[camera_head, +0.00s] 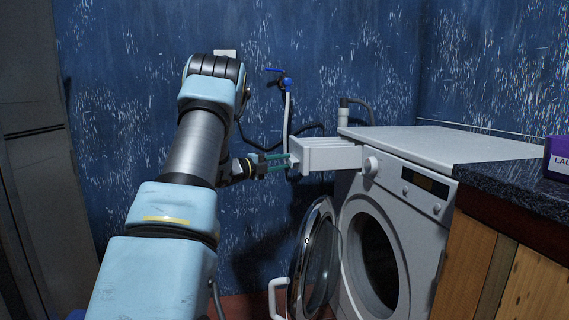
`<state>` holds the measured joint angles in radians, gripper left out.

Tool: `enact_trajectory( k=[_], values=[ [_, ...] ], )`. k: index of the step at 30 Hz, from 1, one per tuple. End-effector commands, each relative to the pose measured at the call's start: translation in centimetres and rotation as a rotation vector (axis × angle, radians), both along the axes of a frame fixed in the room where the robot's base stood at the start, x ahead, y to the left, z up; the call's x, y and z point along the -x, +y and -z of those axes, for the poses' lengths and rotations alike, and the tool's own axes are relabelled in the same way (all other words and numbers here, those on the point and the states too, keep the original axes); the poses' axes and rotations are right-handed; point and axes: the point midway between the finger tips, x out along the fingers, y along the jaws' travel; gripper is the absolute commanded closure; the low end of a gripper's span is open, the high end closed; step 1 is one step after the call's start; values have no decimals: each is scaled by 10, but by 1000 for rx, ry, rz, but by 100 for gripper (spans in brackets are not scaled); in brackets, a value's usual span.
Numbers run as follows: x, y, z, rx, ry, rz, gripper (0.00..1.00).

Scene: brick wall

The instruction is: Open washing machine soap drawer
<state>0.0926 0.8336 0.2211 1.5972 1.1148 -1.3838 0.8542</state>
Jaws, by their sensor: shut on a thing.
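The white washing machine (405,217) stands right of centre, with its dial and display on the front panel. Its white soap drawer (330,155) sticks far out to the left from the upper left of the front. My gripper (288,162) is at the drawer's outer end, with its greenish fingers shut on the drawer front. The exact contact of the fingertips is small and partly hidden.
The machine's round door (313,262) hangs open below the drawer. A dark countertop (510,184) with a purple box (557,158) is at the right. A blue-handled tap (286,83) and hoses are on the blue wall behind.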

Motion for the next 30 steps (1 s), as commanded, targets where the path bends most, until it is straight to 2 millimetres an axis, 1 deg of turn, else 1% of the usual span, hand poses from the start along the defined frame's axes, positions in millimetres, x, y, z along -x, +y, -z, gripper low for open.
enact_trajectory(
  k=[1,2,6,9,16,20,23,30],
  values=[
    [2,0,9,-9,14,1,100],
    [2,0,9,-9,14,1,69],
    [1,0,8,-8,13,1,54],
    [1,0,6,-6,9,1,45],
    [1,0,3,-3,5,0,45],
    [4,8,2,-2,4,-2,45],
    [12,21,2,-1,5,-3,45],
    [36,63,3,-3,6,-3,45]
  ],
)
